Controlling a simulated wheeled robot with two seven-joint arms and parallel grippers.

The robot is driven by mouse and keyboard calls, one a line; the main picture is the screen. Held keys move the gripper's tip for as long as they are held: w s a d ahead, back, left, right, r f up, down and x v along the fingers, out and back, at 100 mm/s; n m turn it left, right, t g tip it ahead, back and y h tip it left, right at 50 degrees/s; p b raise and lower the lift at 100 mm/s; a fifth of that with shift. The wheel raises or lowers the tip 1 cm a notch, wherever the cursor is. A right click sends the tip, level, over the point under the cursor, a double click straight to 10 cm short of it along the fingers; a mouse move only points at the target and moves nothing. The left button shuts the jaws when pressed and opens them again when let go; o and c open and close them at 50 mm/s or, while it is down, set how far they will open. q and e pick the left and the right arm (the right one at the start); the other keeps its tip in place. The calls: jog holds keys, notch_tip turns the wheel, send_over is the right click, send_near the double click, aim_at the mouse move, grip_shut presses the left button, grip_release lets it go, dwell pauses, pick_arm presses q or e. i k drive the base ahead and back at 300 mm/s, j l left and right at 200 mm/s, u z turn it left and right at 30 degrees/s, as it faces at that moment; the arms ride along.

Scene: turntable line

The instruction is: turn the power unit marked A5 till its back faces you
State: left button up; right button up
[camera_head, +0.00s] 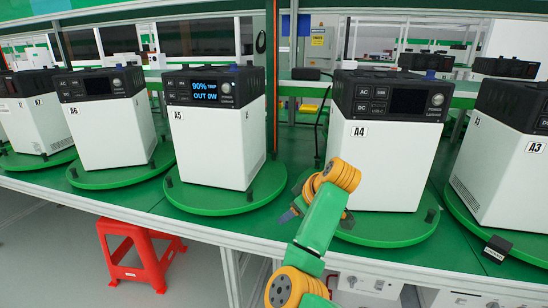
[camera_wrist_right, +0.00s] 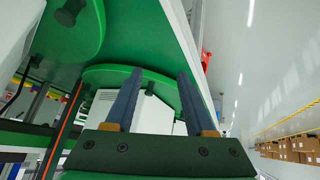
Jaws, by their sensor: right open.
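The power unit A5 (camera_head: 208,145) is a white box with a black top. Its front, with the lit screen reading 90% and OUT 0W, faces me. It stands on a round green turntable (camera_head: 228,206) with short black pegs at the rim. My right gripper (camera_head: 290,214) is low, between this turntable and the A4 one, apart from A5. In the right wrist view its two blue fingers (camera_wrist_right: 157,95) are spread and empty. Ahead of them are a green disc (camera_wrist_right: 103,74), a black peg and a white box, apparently A5's. My left gripper is not in view.
Unit A4 (camera_head: 387,150) stands on its own turntable right beside my right arm. Units A6 (camera_head: 108,130) and A3 (camera_head: 503,160) stand further along the green table. A red stool (camera_head: 137,254) is on the floor below the table edge.

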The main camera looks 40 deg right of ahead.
aim_at(272, 179)
jog(key=i+l, duration=1.15)
